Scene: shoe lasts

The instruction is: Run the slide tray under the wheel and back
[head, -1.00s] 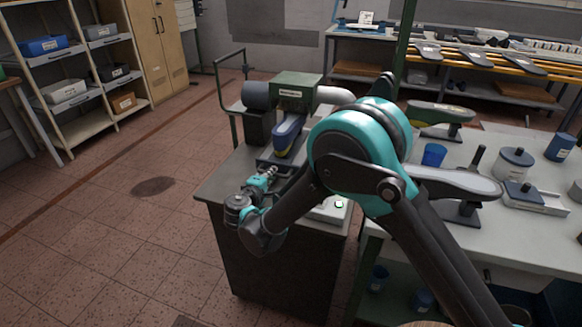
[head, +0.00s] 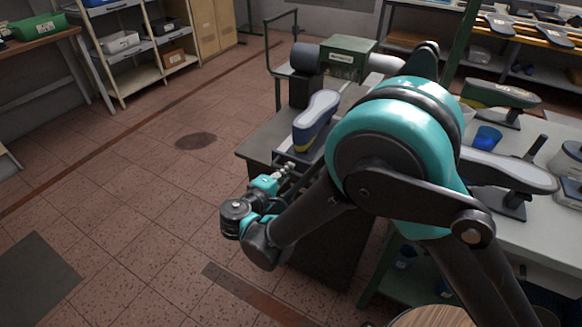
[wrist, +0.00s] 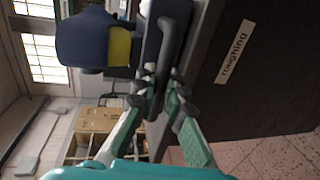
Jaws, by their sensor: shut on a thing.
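The slide tray (head: 292,158) is a dark plate on the bench, carrying a blue and yellow shoe piece (head: 299,137) with a pale sole facing up. The tray stands out in front of the green wheel housing (head: 352,46), with the shoe clear of it. The wheel itself is not clearly visible. My gripper (head: 287,180) is at the near end of the tray. In the wrist view my gripper (wrist: 163,92) is shut on the tray's dark handle (wrist: 175,45), with the blue and yellow shoe piece (wrist: 85,40) beside it.
The dark bench front (wrist: 260,70) bears a "roughing" label. A worktable (head: 470,190) with a blue cup (head: 487,138) and lasts stands right of my arm. A green rail (head: 277,70) stands behind the bench.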

